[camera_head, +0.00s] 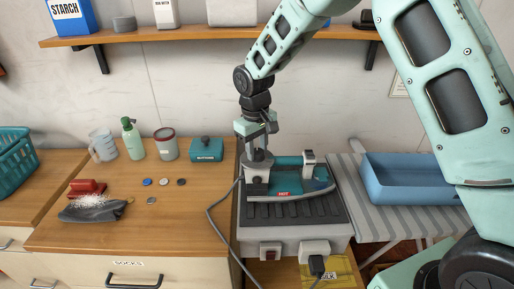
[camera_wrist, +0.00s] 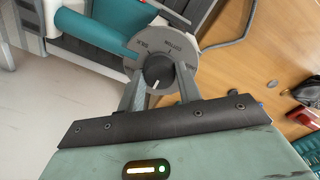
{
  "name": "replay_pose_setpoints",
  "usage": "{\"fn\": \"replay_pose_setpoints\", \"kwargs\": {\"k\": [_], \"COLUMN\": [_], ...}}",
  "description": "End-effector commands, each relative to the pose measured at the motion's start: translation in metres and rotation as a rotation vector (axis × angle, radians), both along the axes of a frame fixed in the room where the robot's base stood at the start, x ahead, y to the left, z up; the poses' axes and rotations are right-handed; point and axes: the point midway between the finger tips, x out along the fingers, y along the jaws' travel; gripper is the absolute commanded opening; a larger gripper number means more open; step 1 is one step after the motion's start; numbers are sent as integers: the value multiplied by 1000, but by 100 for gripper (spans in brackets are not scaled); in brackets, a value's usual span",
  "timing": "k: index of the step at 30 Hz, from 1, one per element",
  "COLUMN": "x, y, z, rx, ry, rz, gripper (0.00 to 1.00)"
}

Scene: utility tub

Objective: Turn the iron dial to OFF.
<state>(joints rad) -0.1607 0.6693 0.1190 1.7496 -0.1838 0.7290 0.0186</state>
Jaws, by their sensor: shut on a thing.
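The teal iron (camera_head: 289,166) sits on a grey ribbed rest on the white unit, with a red label reading HOT at its front. In the wrist view its teal body (camera_wrist: 108,25) lies at upper left. The iron dial (camera_wrist: 158,70) is a dark round knob on a grey disc with lettering; SILK and COTTON show along the far rim. A white mark on the knob points down towards my gripper. My gripper (camera_head: 257,158) points down at the iron's left end. In the wrist view its fingers (camera_wrist: 160,88) are shut on the knob's sides. The disc's near side is hidden.
A grey cord (camera_head: 219,229) runs from the iron's left side down the cabinet front. A blue tub (camera_head: 414,180) sits on the striped board at right. A shelf (camera_head: 190,36) spans above.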

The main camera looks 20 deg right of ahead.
Motion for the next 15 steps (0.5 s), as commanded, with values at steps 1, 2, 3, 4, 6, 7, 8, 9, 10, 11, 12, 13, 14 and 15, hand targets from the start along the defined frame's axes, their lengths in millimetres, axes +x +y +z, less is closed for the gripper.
{"fn": "replay_pose_setpoints", "kwargs": {"k": [1,2,3,4,6,7,8,9,10,11,12,13,14,15], "x": [1,1,1,1,1,1,1,1,1,1,1,1,1,1], "y": [0,0,0,0,0,0,0,0,0,0,0,0,0,0], "z": [1,1,1,1,1,1,1,1,1,1,1,1,1,1], "rx": [0,0,0,0,0,0,0,0,0,0,0,0,0,0], "ry": [-2,-2,-2,-2,-2,-2,-2,-2,-2,-2,-2,-2,-2,-2], "rz": [3,3,4,4,4,4,4,3,3,3,3,3,3,3], "gripper": [12,12,12,12,12,12,12,12,12,12,46,54,57,57]}}
